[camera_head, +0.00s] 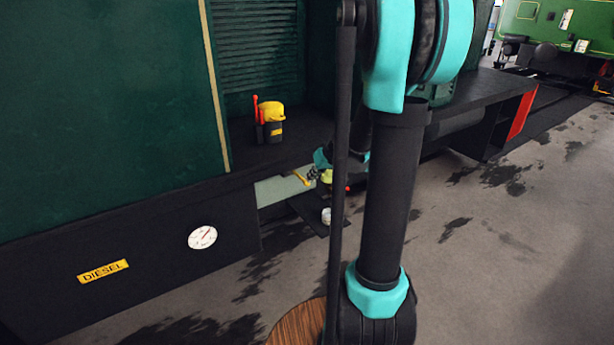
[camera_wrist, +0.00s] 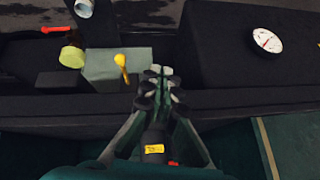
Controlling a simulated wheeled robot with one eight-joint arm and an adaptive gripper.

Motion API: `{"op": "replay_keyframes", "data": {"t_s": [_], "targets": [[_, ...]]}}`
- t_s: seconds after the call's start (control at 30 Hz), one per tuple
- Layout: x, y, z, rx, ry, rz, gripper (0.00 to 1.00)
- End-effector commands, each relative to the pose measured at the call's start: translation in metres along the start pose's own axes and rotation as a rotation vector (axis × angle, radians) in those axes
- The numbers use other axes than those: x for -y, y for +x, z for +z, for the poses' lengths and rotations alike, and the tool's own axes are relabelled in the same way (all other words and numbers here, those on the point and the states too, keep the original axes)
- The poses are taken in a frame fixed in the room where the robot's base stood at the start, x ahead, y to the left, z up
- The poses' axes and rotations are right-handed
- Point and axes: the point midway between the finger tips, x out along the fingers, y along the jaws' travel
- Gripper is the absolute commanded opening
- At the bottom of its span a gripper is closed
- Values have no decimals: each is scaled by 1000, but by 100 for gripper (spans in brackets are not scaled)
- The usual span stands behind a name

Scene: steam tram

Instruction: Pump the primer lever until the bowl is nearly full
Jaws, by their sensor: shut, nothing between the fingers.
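The primer lever (camera_head: 301,177) is a small yellow handle beside a pale grey-green block under the deck edge. It also shows in the wrist view (camera_wrist: 121,66), left of my fingertips. A yellow-green round thing (camera_wrist: 72,56) on the far side of the block may be the bowl; it shows partly behind my arm in the head view (camera_head: 326,176). Its fill level cannot be read. My gripper (camera_wrist: 158,76) is shut and empty, with a small gap seen between it and the lever. In the head view my gripper (camera_head: 313,172) is small and partly hidden by my arm.
A white cup (camera_head: 326,215) stands on a dark step below the block. A red handle (camera_wrist: 57,29) lies beyond the yellow-green thing. A dark can with a yellow top (camera_head: 271,113) stands on the deck. A white dial (camera_head: 202,237) is on the dark side panel.

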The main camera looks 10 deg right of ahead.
Motion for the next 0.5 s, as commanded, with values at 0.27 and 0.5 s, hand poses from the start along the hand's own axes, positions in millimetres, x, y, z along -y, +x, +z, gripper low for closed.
{"op": "replay_keyframes", "data": {"t_s": [0.27,0.5], "targets": [[-59,34,-66,-106,-45,-53,0],[-92,52,-95,-168,-73,-72,0]]}}
